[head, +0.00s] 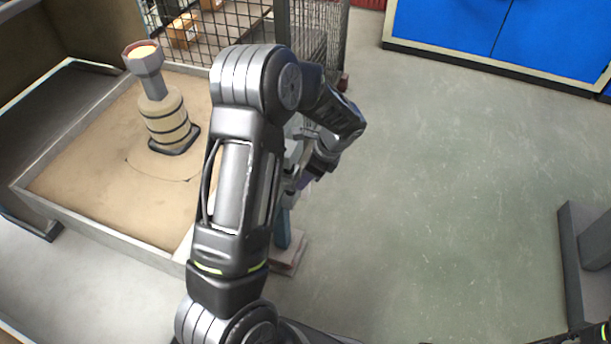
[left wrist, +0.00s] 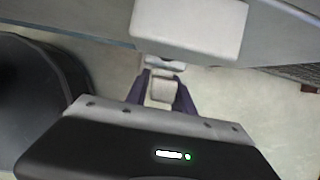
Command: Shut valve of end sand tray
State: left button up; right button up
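The sand tray (head: 95,225) stands at the left in the head view, with pale sand inside its grey walls. My left arm crosses in front of its right end. My left gripper (head: 308,180) is just right of the tray's end, partly hidden by my arm. In the left wrist view, its purple fingers (left wrist: 162,92) stand either side of a small pale block (left wrist: 161,89), which may be the valve handle. The fingers look close to the block's sides, but I cannot tell whether they grip it. The valve is not clear in the head view. My right gripper is out of view.
A banded shell with a funnel-like top (head: 165,118) stands upright on the sand. A mesh cage (head: 240,25) is behind. Blue cabinets (head: 480,30) stand at the back right. A white box (left wrist: 188,27) is close above my fingers. Open floor lies right of my arm.

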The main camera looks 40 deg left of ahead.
pick_arm(q)
grip_shut()
dwell(0.9)
